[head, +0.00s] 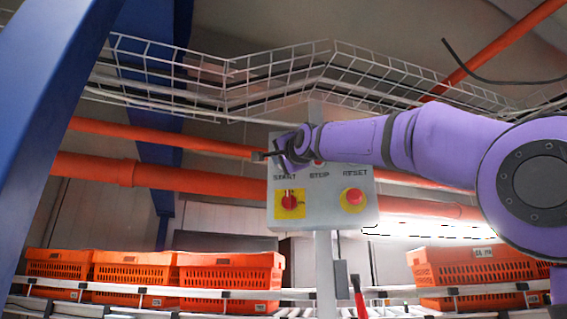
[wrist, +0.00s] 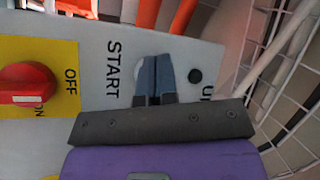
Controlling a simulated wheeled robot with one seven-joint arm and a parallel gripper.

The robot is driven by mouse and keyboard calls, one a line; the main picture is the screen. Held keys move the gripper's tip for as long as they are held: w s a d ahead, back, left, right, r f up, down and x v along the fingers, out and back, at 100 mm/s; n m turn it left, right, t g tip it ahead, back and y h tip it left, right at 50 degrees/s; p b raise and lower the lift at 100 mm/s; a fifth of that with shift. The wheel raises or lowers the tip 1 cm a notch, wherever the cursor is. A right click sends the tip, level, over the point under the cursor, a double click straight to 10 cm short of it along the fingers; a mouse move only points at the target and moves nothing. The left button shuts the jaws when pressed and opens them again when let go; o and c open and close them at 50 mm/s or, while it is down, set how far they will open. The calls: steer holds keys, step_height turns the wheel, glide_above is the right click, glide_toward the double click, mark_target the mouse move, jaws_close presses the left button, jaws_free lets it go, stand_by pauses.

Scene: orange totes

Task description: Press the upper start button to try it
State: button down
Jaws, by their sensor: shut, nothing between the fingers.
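The grey control box (head: 322,215) stands on a post in the middle of the head view, with START, STOP and RESET labels along its upper part. My gripper (head: 264,156) is at its upper left, above the START label, and hides the start button there. In the wrist view my gripper (wrist: 153,62) has its two blue-grey fingers together, empty, just beside the START lettering. A pale round start button (wrist: 138,88) shows partly from behind the fingers. Whether the fingertips touch it I cannot tell.
A red rotary switch (wrist: 28,88) on a yellow OFF/ON plate and a red mushroom button (head: 353,198) sit lower on the box. A small black round part (wrist: 195,76) is beside the fingers. Wire cable tray (head: 330,75) runs above; orange totes (head: 228,262) stand behind.

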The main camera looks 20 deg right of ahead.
steer(key=shift+w+d, duration=0.2)
steer(key=shift+w, duration=0.2)
stand_by(0.5)
steer(key=shift+s, duration=0.1)
steer(key=shift+s+a, duration=0.4)
steer(key=shift+s, duration=0.3)
steer(key=s, duration=0.1)
steer(key=s+a, duration=0.1)
steer(key=s, duration=0.1)
steer(key=s+a, duration=0.1)
steer(key=shift+s+a, duration=0.15)
steer(key=shift+s, duration=0.05)
stand_by(0.5)
stand_by(0.7)
